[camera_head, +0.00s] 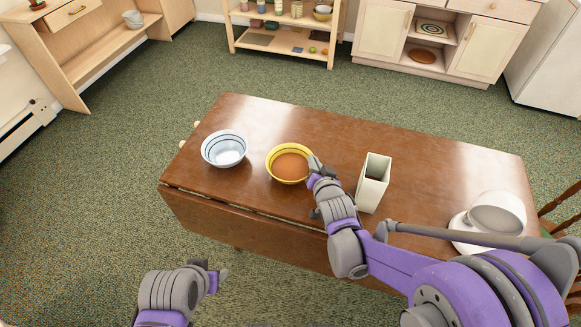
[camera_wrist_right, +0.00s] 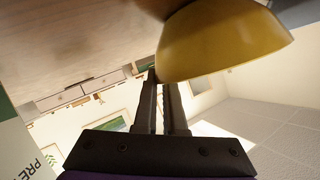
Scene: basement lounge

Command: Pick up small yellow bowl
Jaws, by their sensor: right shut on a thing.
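The small yellow bowl (camera_head: 289,164) is upright at the middle of the brown table in the head view, with an orange-brown inside. My right gripper (camera_head: 315,164) is at the bowl's right rim, shut on it. In the right wrist view the yellow bowl (camera_wrist_right: 222,42) fills the upper right, and the fingers (camera_wrist_right: 155,72) meet its edge. Whether the bowl touches the table is hard to tell. My left gripper (camera_head: 217,277) is low at the front left, away from the table top, and its finger gap is not clear.
A blue-white striped bowl (camera_head: 224,149) stands left of the yellow bowl. A pale rectangular open container (camera_head: 373,182) stands close right of my right gripper. A white bowl-like dish (camera_head: 496,213) sits at the table's right end. The back of the table is clear.

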